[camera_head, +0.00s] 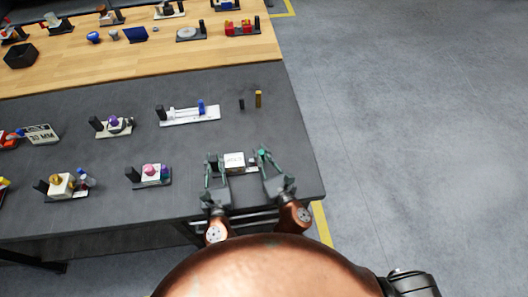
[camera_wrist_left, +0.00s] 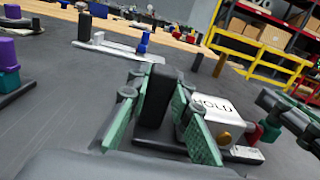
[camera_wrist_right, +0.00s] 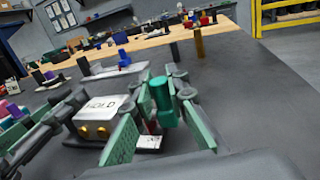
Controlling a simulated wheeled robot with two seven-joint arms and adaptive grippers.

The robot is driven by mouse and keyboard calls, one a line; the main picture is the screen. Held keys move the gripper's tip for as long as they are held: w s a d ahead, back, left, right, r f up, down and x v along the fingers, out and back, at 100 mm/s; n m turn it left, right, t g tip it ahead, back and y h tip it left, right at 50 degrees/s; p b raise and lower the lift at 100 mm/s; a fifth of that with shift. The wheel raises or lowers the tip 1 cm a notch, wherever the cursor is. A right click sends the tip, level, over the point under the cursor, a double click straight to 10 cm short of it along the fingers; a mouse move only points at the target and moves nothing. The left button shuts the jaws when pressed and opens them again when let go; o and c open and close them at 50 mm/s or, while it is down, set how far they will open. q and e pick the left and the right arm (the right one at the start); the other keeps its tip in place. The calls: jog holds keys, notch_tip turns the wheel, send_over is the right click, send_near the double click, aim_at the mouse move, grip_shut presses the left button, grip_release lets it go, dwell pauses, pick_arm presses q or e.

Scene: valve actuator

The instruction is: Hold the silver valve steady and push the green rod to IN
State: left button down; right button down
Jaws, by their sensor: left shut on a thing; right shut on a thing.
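The silver valve (camera_head: 234,161) is a block marked HOLD, near the table's front right. It also shows in the left wrist view (camera_wrist_left: 207,115) and the right wrist view (camera_wrist_right: 97,116), with brass fittings on its side. A black post (camera_wrist_left: 157,96) stands beside it. My left gripper (camera_head: 214,159) is shut on this post, one finger between post and valve. The green rod (camera_wrist_right: 161,100) stands on the valve's other side, with a red part below it. My right gripper (camera_head: 265,155) is shut on the green rod. Rod contact with the valve is hidden.
A white plate with a blue post (camera_head: 201,107) lies beyond the valve. A black post (camera_head: 241,104) and a brass post (camera_head: 258,99) stand nearby. Other valve fixtures (camera_head: 152,173) stand to the left. The dark table (camera_head: 290,115) is clear at right.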

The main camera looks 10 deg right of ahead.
aim_at(252, 165)
pick_arm(q)
jog(key=shift+f, duration=0.4)
pick_arm(e)
jog(key=a, duration=0.3)
pick_arm(q)
jog(key=shift+d, duration=0.1)
pick_arm(e)
jog(key=shift+a, duration=0.3)
jog(key=c, duration=1.9)
grip_release()
jog(key=shift+a, duration=0.1)
jog(key=shift+o, duration=0.3)
jog(key=shift+s, duration=0.1)
jog(key=shift+s+d, duration=0.2)
jog(key=shift+s, duration=0.05)
jog(key=v, duration=1.1)
jog(key=shift+s, duration=0.2)
